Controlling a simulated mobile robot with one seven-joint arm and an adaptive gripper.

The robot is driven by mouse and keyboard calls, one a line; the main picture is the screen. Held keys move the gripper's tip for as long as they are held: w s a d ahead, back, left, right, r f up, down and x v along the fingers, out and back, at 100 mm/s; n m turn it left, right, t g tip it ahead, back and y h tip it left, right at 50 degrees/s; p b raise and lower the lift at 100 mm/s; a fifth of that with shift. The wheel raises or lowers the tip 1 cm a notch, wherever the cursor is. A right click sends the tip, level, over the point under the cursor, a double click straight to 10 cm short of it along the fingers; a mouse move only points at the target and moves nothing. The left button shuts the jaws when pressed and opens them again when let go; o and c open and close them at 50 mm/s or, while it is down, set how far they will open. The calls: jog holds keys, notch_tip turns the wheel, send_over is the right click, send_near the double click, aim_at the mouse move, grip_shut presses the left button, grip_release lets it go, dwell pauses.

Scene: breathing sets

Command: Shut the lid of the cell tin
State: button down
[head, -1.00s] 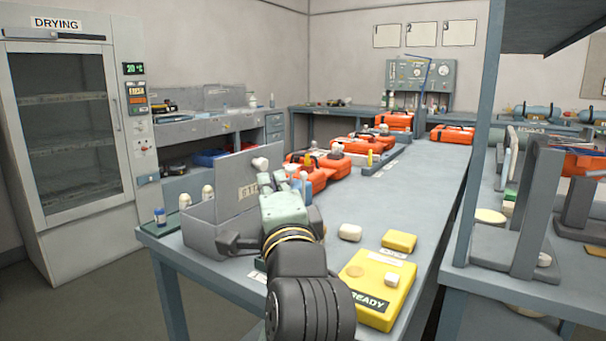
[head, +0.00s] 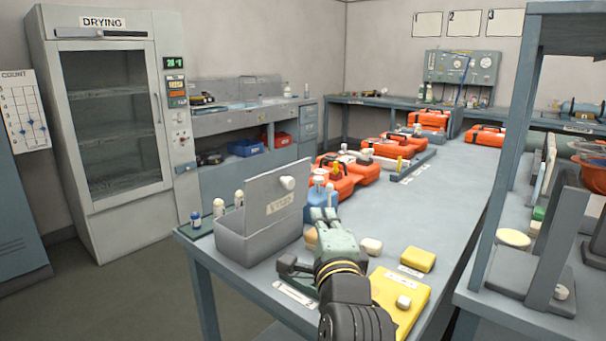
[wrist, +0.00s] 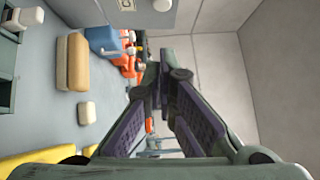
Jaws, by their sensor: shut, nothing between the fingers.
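The cell tin (head: 258,246) is a grey box at the near left end of the bench. Its lid (head: 262,204) stands raised, leaning back, with a pale label and a white knob (head: 287,183). Part of the lid (wrist: 118,10) and the knob (wrist: 162,5) show at the top edge of the wrist view. My gripper (head: 322,214) is just right of the tin, apart from the lid in the picture. In the wrist view its fingers (wrist: 157,82) come together with nothing between them. The tin's inside is hidden.
A blue container (head: 321,199) stands behind my gripper. Orange cases (head: 345,175) line the bench further back.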

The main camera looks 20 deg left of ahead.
jog(key=w+a+r+p, duration=0.1)
jog(key=w+a+p, duration=0.2)
jog(key=w+a, duration=0.4)
jog(key=shift+w, duration=0.6)
jog(key=shift+w+a+r, duration=0.1)
jog(key=shift+a+r, duration=0.15)
